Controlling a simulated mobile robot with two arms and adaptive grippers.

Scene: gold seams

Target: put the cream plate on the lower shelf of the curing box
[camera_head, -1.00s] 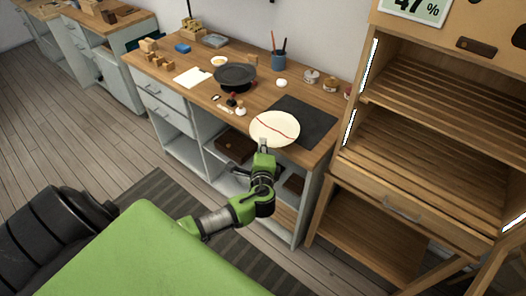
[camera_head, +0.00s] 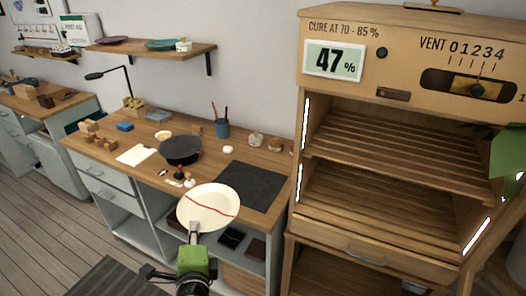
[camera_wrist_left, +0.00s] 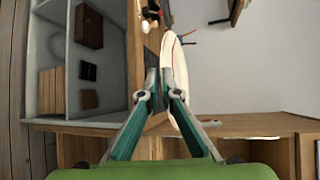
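The cream plate (camera_head: 209,207) has a red seam line across it. My left gripper (camera_head: 194,238) is shut on its near rim and holds it tilted, face toward the head camera, in front of the workbench. In the left wrist view the plate (camera_wrist_left: 174,75) shows nearly edge-on at the fingertips (camera_wrist_left: 163,92). The curing box (camera_head: 345,22) stands to the right with its front open. Its slatted upper shelf (camera_head: 390,158) and slatted lower shelf (camera_head: 375,208) look empty. My right gripper is not in view.
The workbench (camera_head: 132,172) carries a dark mat (camera_head: 247,186), a black pan (camera_head: 181,150), a blue pen cup (camera_head: 222,128) and small items. A drawer (camera_head: 370,249) lies below the box opening. A green shape (camera_head: 508,152) partly covers the box's right edge.

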